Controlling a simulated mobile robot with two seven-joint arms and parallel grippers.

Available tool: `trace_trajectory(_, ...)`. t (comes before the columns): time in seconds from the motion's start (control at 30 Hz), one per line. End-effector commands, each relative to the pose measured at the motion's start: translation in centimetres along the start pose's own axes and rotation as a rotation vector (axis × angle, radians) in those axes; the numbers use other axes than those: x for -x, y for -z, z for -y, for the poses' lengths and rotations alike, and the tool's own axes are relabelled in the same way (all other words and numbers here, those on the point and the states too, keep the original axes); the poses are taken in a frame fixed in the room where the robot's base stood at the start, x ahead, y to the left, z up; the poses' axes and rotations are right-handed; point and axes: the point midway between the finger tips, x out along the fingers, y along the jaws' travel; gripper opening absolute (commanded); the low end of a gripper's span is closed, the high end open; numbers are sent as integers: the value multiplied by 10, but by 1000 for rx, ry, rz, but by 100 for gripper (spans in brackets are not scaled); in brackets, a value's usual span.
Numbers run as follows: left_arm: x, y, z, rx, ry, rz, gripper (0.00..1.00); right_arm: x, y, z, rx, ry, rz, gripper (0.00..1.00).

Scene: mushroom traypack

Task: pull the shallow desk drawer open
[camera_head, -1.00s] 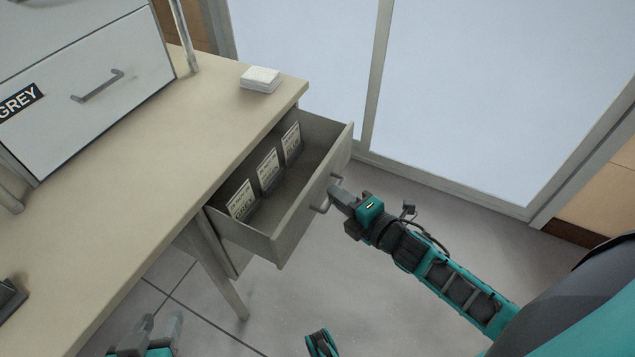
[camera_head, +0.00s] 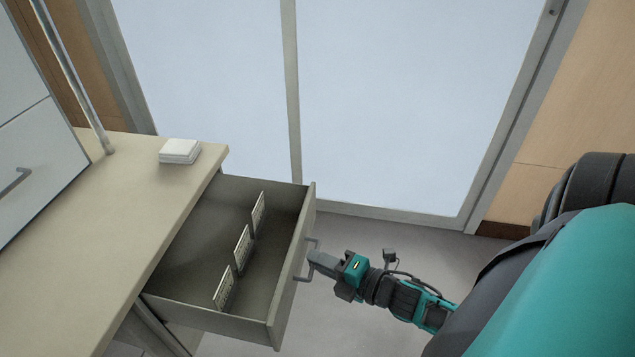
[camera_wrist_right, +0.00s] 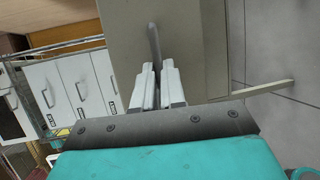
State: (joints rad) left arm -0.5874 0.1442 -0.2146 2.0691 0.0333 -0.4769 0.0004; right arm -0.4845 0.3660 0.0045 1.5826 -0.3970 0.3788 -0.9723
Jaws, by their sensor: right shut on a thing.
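The shallow desk drawer (camera_head: 275,318) stands well out from the desk (camera_head: 110,215) in the head view. Its inside shows, with several small labelled dividers (camera_head: 242,248) in a row. My right gripper (camera_head: 314,262) is at the drawer's front and is shut on the bar handle (camera_head: 304,276). In the right wrist view, the two fingers (camera_wrist_right: 158,88) close around the handle (camera_wrist_right: 154,42) against the drawer's front panel (camera_wrist_right: 200,45). My left gripper is not in view.
A white stack of squares (camera_head: 180,150) lies on the desk top near its corner. A white cabinet (camera_head: 30,150) with handles stands on the desk at left. A large glazed panel (camera_head: 390,100) is behind. The floor (camera_head: 410,240) beyond the drawer is clear.

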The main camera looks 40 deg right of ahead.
Motion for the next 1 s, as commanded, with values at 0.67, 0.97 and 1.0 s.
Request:
trace_trajectory(0.67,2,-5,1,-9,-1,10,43,0,0,0,0,0,1,36)
trace_trajectory(0.97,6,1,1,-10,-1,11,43,36,0,0,-1,5,2,36)
trace_trajectory(1.0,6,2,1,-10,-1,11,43,45,0,-1,-1,5,2,36)
